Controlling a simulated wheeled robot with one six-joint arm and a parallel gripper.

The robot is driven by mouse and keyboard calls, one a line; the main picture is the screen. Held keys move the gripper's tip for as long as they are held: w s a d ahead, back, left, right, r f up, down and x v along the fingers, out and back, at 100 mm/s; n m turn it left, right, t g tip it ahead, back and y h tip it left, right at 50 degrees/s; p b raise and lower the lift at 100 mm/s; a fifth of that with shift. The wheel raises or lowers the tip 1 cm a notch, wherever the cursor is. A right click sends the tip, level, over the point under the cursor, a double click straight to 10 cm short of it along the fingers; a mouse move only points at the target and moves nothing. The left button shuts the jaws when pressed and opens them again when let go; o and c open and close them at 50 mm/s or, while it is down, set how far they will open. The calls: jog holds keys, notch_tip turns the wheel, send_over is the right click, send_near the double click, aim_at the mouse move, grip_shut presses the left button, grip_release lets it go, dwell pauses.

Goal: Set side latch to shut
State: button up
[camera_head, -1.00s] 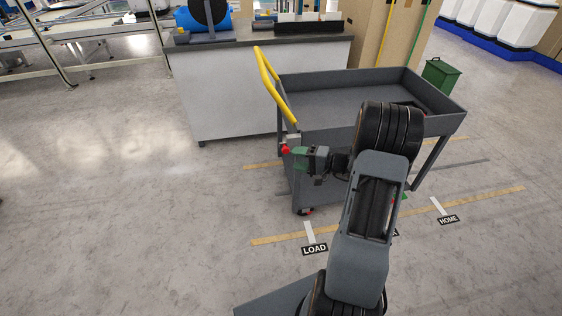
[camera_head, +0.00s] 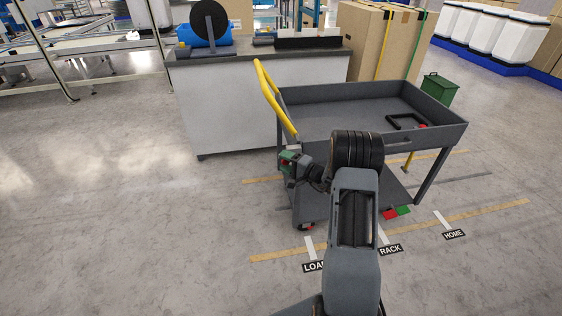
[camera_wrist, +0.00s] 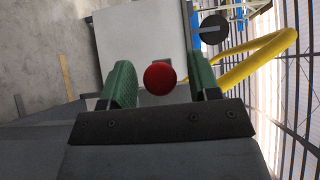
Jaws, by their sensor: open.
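A grey cart (camera_head: 345,119) with a yellow push handle (camera_head: 267,90) stands in front of the arm. In the wrist view a round red knob (camera_wrist: 160,78) shows between my two green fingers, apparently the side latch's knob. My gripper (camera_head: 287,159) is at the cart's near left corner, below the handle's lower end. In the wrist view my gripper (camera_wrist: 161,84) is open, with gaps on both sides of the knob. The latch's body and its position are hidden behind the gripper.
A black frame (camera_head: 391,121) and a red piece (camera_head: 423,125) are at the tray's right end. Red (camera_head: 390,214) and green (camera_head: 403,210) pieces sit low at the cart. A grey-topped counter (camera_head: 225,110) stands behind left. The floor left is clear.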

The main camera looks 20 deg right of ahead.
jog(key=shift+x, duration=1)
grip_shut()
